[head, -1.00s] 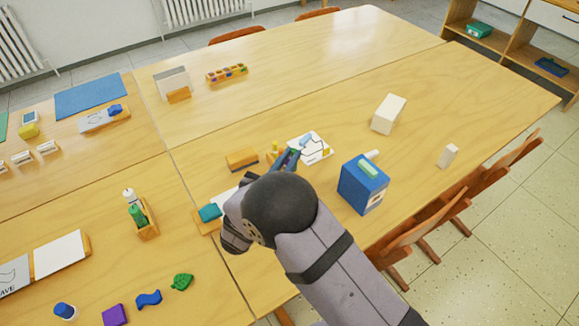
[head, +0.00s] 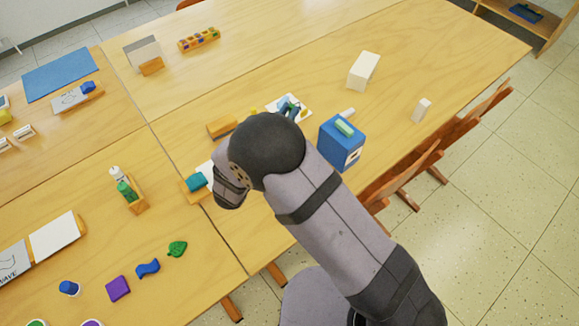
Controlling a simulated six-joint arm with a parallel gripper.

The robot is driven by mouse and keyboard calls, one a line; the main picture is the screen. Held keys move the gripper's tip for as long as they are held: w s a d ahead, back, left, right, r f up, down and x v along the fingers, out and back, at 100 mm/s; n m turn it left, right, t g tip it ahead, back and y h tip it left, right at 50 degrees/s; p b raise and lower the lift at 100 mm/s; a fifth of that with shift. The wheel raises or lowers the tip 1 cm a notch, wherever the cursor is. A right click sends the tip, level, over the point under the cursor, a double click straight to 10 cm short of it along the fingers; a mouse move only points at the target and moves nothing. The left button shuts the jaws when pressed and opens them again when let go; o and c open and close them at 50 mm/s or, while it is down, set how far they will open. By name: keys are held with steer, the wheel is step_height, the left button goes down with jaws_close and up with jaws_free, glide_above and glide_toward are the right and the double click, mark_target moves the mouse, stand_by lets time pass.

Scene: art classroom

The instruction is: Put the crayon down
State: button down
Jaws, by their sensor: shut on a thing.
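My gripper (head: 290,107) is over a white drawing sheet (head: 304,115) near the middle of the table, beyond my dark arm joint. It is shut on the crayon (head: 283,101), a small light blue piece showing at the fingertips. The fingers hide part of the crayon and of the sheet. I cannot tell whether the crayon touches the sheet.
A blue box (head: 342,145) with a pale green block on top stands right of the sheet. A white box (head: 363,71) and a small white block (head: 421,110) stand farther right. An orange-brown block (head: 221,127) lies left. Bare table lies behind the sheet.

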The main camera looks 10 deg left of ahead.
steer(key=s+d+r+m+g+h+p, duration=0.1)
steer(key=s+d+m+g+h+p, duration=0.45)
steer(key=d, duration=0.65)
steer(key=s+d+r+m+g+h+p, duration=0.1)
steer(key=s+d+m+g+h+p, duration=0.2)
steer(key=s+d+m+g+h, duration=0.7)
steer(key=s+d+m+g+y+p, duration=0.2)
steer(key=s+d+g+y, duration=0.35)
steer(key=s+g, duration=0.25)
steer(key=s+a+r+m+g+y+p, duration=0.2)
steer(key=s+a+m+g+y, duration=0.5)
steer(key=s+m+g+y, duration=0.5)
steer(key=w+a+r+m+t+y+p, duration=0.25)
steer(key=a+m+y, duration=0.55)
steer(key=a+y, duration=0.5)
steer(key=w+a+m+t+y+b, duration=0.6)
steer(key=w+m+t+y+b, duration=0.4)
steer(key=t, duration=0.5)
steer(key=w+d+f+m+t+h+b, duration=0.25)
steer(key=w+d+m+t, duration=0.35)
steer(key=w+m+t, duration=0.4)
steer(key=shift+n+t+h, duration=0.4)
steer(key=shift+n+h, duration=0.05)
steer(key=shift+n, duration=0.2)
steer(key=shift+a+f, duration=0.15)
steer(key=shift+f, duration=5.15)
